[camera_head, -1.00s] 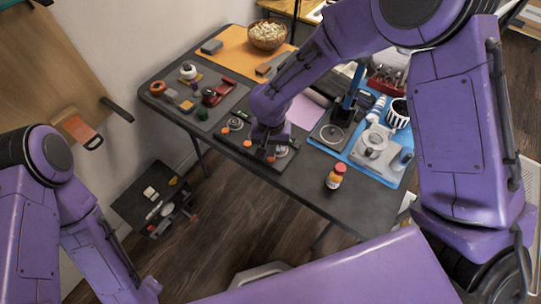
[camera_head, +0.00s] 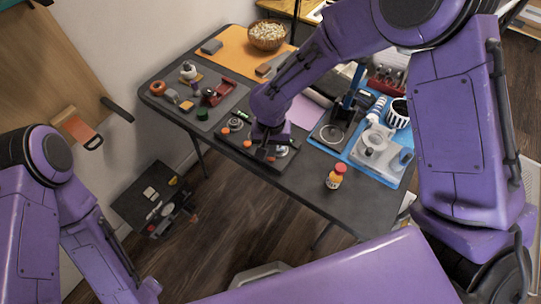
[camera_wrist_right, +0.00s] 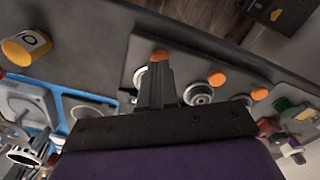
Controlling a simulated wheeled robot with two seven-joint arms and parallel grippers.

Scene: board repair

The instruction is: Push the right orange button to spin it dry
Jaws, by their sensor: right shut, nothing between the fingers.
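Three orange buttons lie in a row along the front edge of a dark panel (camera_head: 256,152) on the table. The right orange button (camera_head: 271,159) shows in the head view just in front of my right gripper (camera_head: 270,144). In the right wrist view this button (camera_wrist_right: 158,56) is at the tips of my right gripper (camera_wrist_right: 157,68), whose fingers are shut with nothing between them. I cannot tell whether the fingertips touch it. The middle button (camera_wrist_right: 217,79) and left button (camera_wrist_right: 259,94) are clear of the fingers. A round metal spinner part (camera_wrist_right: 198,94) sits beside the fingers. My left gripper is out of view.
A grey mat with small parts is at the left. The table's front edge is close to the panel.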

